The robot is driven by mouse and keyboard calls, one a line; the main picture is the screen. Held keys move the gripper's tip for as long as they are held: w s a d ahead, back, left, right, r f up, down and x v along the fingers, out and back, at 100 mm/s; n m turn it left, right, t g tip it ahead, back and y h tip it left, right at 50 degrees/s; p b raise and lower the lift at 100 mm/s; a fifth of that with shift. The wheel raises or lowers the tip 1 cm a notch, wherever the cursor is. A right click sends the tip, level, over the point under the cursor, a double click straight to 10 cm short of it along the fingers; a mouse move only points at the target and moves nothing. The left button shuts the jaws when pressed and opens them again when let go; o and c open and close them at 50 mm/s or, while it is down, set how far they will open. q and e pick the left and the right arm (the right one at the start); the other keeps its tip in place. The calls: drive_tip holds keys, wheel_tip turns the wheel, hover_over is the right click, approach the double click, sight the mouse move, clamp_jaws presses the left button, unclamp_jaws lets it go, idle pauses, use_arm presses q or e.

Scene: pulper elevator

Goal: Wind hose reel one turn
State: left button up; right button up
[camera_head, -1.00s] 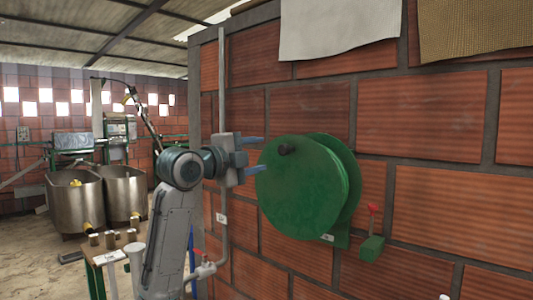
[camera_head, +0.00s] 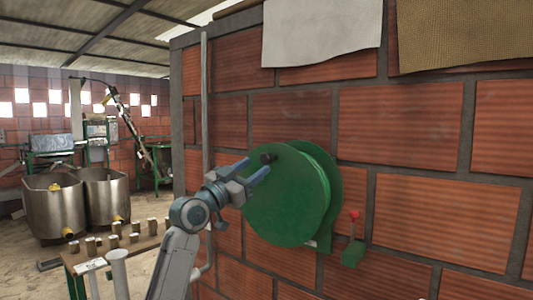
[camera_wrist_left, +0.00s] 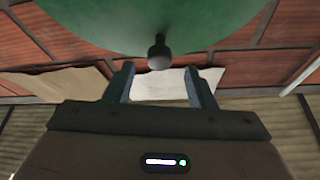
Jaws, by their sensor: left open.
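The green hose reel (camera_head: 290,205) is mounted on the brick wall, its round face towards me. Its dark crank knob (camera_head: 268,158) sticks out near the top of the face. My left gripper (camera_head: 256,170) is open at the upper left of the reel, its blue fingers pointing at the knob. In the left wrist view the knob (camera_wrist_left: 159,52) stands ahead of the open fingers (camera_wrist_left: 160,85), about midway between them sideways. The knob appears just beyond the fingertips, not gripped. The reel's green face (camera_wrist_left: 150,20) fills the top of that view. My right gripper is not in view.
A red-knobbed lever on a green bracket (camera_head: 353,250) is right of the reel. A vertical pipe (camera_head: 205,100) runs up the wall at left. Sacks (camera_head: 322,35) hang above. A table with small tins (camera_head: 115,238) and metal tanks (camera_head: 55,205) stand left.

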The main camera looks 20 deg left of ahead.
sight(264, 160)
use_arm(q)
drive_tip(key=p+x, duration=0.2)
drive_tip(key=x, duration=0.3)
drive_tip(key=shift+w+d+r, duration=0.1)
drive_tip(key=shift+d+r, duration=0.05)
drive_tip(key=shift+w+d, duration=0.1)
drive_tip(key=shift+w, duration=0.2)
clamp_jaws()
